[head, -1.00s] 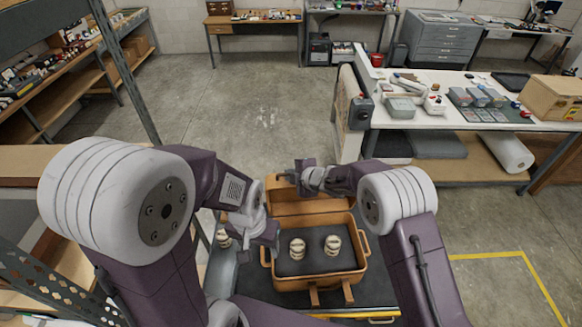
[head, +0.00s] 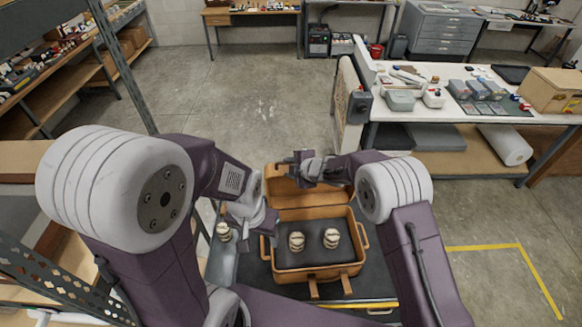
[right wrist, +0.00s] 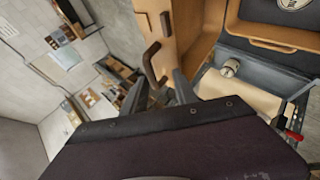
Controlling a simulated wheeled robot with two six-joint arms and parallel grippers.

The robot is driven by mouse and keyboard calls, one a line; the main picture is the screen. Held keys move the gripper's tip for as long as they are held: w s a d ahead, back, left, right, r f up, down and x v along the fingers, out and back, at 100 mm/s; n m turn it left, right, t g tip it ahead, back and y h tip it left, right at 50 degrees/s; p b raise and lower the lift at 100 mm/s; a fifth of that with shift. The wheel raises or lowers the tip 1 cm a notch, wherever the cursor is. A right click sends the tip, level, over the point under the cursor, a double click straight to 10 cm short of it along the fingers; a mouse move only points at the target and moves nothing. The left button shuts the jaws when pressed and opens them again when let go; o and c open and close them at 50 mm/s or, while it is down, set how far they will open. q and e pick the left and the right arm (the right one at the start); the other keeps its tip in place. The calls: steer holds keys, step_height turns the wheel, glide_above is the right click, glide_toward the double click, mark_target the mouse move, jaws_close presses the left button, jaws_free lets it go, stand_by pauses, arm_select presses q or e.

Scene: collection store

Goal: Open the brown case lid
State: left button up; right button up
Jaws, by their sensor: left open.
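The brown case (head: 284,277) sits on a dark surface with its lid (head: 305,199) raised at the back. Two pale, banded round objects (head: 296,241) (head: 331,238) lie in its dark lining. My right gripper (head: 289,168) is at the lid's upper edge. In the right wrist view my right gripper's (right wrist: 158,88) fingers are apart, beside the lid (right wrist: 188,25) and its dark handle (right wrist: 150,62); I see nothing clamped between them. My left gripper (head: 268,226) is open at the case's left side, partly hidden by its own wrist.
Another pale banded object (head: 223,231) stands left of the case. A white worktable (head: 450,108) with tools and boxes is at the right. Shelving (head: 60,95) stands at the left. The concrete floor (head: 240,90) behind the case is clear.

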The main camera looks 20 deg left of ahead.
steer(key=b+v, duration=0.2)
steer(key=v, duration=0.7)
steer(key=shift+b, duration=0.35)
